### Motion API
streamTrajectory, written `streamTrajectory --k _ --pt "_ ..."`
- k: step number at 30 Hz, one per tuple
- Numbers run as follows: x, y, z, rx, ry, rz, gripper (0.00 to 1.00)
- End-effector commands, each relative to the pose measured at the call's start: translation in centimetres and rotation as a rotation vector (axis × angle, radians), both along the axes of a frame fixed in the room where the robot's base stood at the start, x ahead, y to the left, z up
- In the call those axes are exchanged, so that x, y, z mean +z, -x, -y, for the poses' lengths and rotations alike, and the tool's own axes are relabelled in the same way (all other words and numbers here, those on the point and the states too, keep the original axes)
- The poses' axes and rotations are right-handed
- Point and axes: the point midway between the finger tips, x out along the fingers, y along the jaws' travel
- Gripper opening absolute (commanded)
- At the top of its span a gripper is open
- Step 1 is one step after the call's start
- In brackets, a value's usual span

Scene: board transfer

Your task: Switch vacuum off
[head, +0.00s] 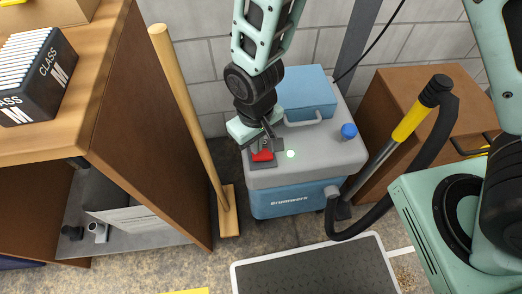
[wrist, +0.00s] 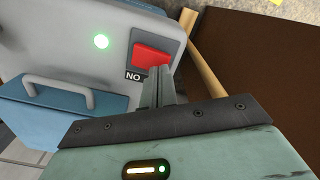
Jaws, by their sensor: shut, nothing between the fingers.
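The vacuum (head: 310,165) is a blue and grey box standing on the floor by the wall. On its top are a red switch (head: 263,156) and a lit green light (head: 291,154).
A wooden-handled broom (head: 190,110) leans left of the vacuum, near a wooden shelf (head: 140,130). A hose with a yellow grip (head: 411,122) stands at right, before a brown cabinet (head: 440,95).

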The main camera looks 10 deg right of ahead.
Motion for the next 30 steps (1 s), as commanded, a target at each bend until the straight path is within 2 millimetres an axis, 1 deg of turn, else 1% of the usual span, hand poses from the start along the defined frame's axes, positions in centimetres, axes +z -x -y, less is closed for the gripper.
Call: streamTrajectory --k 30 --pt "-1.5 0.0 0.0 0.0 0.0 -0.001 0.0"
